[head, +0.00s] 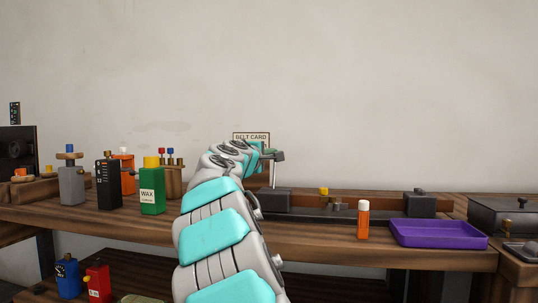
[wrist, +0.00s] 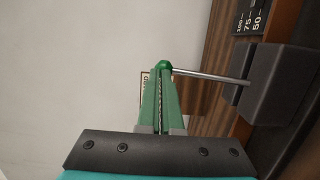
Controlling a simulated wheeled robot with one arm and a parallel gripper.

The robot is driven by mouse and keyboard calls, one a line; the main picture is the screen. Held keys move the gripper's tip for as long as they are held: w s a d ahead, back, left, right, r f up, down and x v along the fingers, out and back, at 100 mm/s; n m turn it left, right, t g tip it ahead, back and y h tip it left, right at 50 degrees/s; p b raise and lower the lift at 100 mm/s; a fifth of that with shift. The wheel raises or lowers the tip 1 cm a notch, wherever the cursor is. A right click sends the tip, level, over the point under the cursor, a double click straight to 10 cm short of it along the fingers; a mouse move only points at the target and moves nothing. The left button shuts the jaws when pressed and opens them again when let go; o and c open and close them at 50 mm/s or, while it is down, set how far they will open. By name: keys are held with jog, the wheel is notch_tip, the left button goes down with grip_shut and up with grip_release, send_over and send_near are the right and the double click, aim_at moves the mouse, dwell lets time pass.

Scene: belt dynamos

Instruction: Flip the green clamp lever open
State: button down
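The green clamp lever shows in the wrist view as a thin metal rod (wrist: 208,76) with a green knob (wrist: 165,65). The rod comes out of a dark block (wrist: 275,85). In the head view the rod (head: 272,174) stands about upright above the dark bench fixture. My gripper (wrist: 163,72) has green tapered fingers, close together with only a narrow gap. Their tips are right at the knob, seeming to touch it; I see no clear grip around it. In the head view my gripper (head: 267,153) is at the rod's top, partly hidden by my arm.
A belt card (head: 251,136) stands behind my gripper. The fixture's dark rail (head: 340,203) runs right. An orange bottle (head: 363,220) and a purple tray (head: 438,235) are at front right. A green WAX bottle (head: 152,190) and several other items stand left of my arm.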

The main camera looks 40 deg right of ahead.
jog(key=shift+w+d, duration=0.45)
jog(key=shift+d, duration=0.1)
jog(key=shift+a, duration=0.1)
jog(key=r+b+v, duration=0.1)
jog(key=r+v, duration=0.2)
jog(key=v, duration=1)
jog(key=shift+s+a, duration=0.2)
